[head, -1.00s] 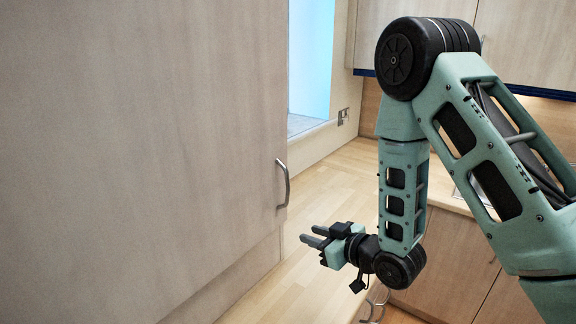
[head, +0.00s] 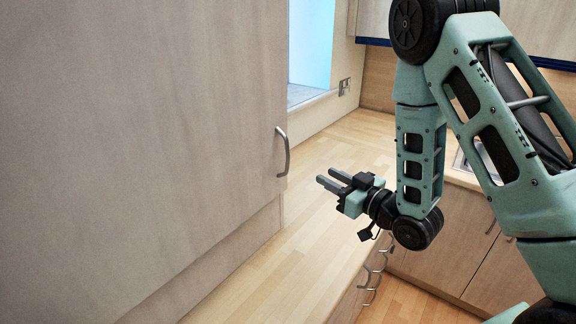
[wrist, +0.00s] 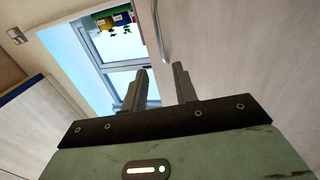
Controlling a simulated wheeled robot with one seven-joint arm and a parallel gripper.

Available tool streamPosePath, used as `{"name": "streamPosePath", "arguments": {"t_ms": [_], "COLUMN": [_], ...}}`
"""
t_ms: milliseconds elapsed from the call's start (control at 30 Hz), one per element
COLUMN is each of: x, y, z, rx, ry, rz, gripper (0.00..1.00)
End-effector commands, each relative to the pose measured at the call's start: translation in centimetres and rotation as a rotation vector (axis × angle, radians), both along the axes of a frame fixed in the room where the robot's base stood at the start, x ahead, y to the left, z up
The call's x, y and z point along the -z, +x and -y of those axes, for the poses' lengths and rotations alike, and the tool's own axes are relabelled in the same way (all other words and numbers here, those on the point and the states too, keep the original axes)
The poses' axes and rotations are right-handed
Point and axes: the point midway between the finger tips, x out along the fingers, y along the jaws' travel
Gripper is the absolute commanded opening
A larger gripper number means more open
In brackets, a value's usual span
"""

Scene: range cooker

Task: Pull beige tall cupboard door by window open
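The beige tall cupboard door (head: 150,130) fills the left of the head view and looks closed. Its curved metal handle (head: 284,152) is near the door's right edge. My gripper (head: 327,180) is to the right of the handle, apart from it, with its fingers pointing left toward the door side. The fingers are parted and nothing is between them. In the wrist view, my gripper (wrist: 158,82) shows two separated fingers, with the handle (wrist: 161,32) beyond them and the door (wrist: 235,55) on the right.
A wooden worktop (head: 325,215) runs below my gripper to the window (head: 311,45). A wall socket (head: 344,86) is beside the window. Base drawers with handles (head: 371,280) stand under the worktop. Wall cupboards are at the upper right.

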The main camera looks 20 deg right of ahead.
Motion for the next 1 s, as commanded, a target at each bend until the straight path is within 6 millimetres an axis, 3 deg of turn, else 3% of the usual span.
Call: {"name": "streamPosePath", "arguments": {"t_ms": [367,1000], "x": [0.4,-0.5], "y": [0.7,11.3], "z": [-0.5,-5.4], "rx": [0.007,0.006], "ry": [0.006,0.006], "rz": [0.004,-0.001], "gripper": [0.29,0.29]}}
